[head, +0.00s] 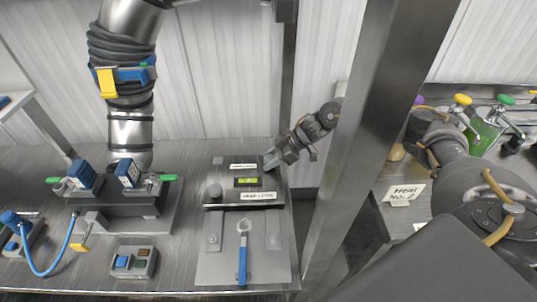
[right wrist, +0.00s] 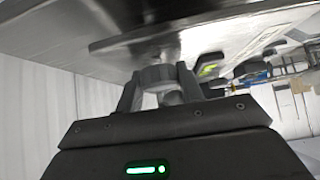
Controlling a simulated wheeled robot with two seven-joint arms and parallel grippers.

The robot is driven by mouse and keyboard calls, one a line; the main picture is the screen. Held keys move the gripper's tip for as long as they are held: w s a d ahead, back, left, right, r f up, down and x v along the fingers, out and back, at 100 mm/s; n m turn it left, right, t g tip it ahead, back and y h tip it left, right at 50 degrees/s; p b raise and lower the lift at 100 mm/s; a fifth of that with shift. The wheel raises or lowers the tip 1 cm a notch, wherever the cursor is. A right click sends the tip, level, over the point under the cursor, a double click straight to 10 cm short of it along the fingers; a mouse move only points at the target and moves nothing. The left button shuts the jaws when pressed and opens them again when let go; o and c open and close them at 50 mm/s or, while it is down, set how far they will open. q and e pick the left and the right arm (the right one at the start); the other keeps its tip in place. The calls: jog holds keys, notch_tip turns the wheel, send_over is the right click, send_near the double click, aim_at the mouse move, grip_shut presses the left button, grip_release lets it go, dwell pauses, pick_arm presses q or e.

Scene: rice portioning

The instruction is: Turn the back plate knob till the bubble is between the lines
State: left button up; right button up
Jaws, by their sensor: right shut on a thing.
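The back plate (head: 220,174) lies on the bench in the head view, with a green bubble level (head: 247,181) near its middle. The bubble and its lines are too small to read. My right gripper (head: 271,161) reaches in from the right to the plate's back right corner. In the right wrist view its jaws (right wrist: 160,88) are shut on a grey knob (right wrist: 155,74), and the level's green (right wrist: 208,70) shows just beyond. In the head view the gripper hides that knob. Another round knob (head: 215,191) stands at the plate's front left. My left gripper is not in view.
A metal post (head: 352,130) stands in front of my right arm. The front plate (head: 215,268) carries a blue-handled tool (head: 243,255). A fixture with blue blocks (head: 127,172) and green handles sits to the left, near a small button box (head: 134,262).

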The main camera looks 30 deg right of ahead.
jog(key=m+t+h+p, duration=0.1)
jog(key=m+p, duration=0.1)
jog(key=m+t+h+p, duration=0.1)
jog(key=m+p, duration=0.1)
jog(key=p, duration=0.1)
jog(key=m+t+h+p, duration=0.1)
jog(key=m+p, duration=0.1)
jog(key=p, duration=0.1)
jog(key=shift+r+t, duration=0.3)
jog(key=shift+r, duration=0.1)
jog(key=shift+w+f+m+t+h+p, duration=0.15)
jog(key=shift+m+t+h+p, duration=0.35)
jog(key=shift+m+h+p, duration=1.05)
jog(key=shift+d+m+y, duration=0.1)
jog(key=shift+m+y, duration=0.15)
jog(key=shift+m, duration=0.1)
jog(key=o, duration=0.7)
jog(key=shift+o, duration=1.4)
jog(key=shift+f, duration=0.15)
